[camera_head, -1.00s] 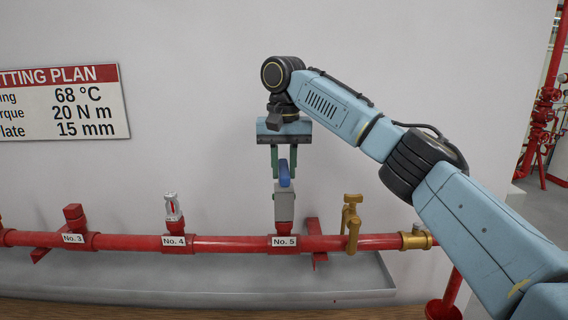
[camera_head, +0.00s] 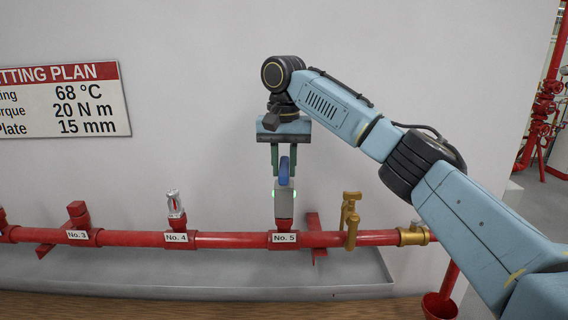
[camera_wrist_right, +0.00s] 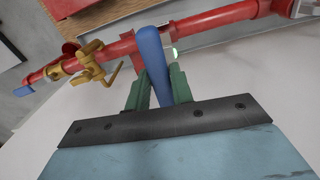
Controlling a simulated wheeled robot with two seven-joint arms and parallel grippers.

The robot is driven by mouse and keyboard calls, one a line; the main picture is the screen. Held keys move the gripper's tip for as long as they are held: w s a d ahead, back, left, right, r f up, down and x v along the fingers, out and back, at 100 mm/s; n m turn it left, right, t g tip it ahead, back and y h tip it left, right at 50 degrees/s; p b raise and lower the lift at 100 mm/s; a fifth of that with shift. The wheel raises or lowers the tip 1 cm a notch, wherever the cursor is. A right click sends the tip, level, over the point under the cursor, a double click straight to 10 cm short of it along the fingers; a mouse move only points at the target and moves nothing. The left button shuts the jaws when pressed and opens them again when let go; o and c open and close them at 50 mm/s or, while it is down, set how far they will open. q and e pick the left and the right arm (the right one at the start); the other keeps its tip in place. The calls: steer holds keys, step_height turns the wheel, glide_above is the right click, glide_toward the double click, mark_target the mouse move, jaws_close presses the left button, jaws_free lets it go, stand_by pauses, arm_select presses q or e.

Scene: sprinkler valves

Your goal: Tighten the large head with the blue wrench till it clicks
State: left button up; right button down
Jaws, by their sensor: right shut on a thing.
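The blue wrench shows as a blue handle (camera_head: 284,171) above a grey body (camera_head: 283,203), upright over the outlet labelled No. 5 on the red pipe (camera_head: 225,240). A small green light glows on the grey body's side. My right gripper (camera_head: 284,170) points down from above and is shut on the blue handle. The handle (camera_wrist_right: 152,58) also shows between the green fingers in the right wrist view. The large head is not visible; the wrench body covers the spot above No. 5. My left gripper is not in view.
A smaller sprinkler head (camera_head: 175,203) stands at No. 4. A brass valve (camera_head: 350,220) stands right of No. 5. A grey trough (camera_head: 200,275) runs under the pipe. A sign (camera_head: 70,100) on the wall reads 68 °C, 20 N m, 15 mm.

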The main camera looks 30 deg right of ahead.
step_height(320, 180, up, 12)
steer(key=shift+r, duration=0.25)
stand_by(0.7)
steer(key=s+a+b, duration=0.2)
steer(key=s+a, duration=0.6)
steer(key=s, duration=0.5)
steer(key=shift+s+a, duration=0.2)
steer(key=shift+s, duration=0.15)
stand_by(0.5)
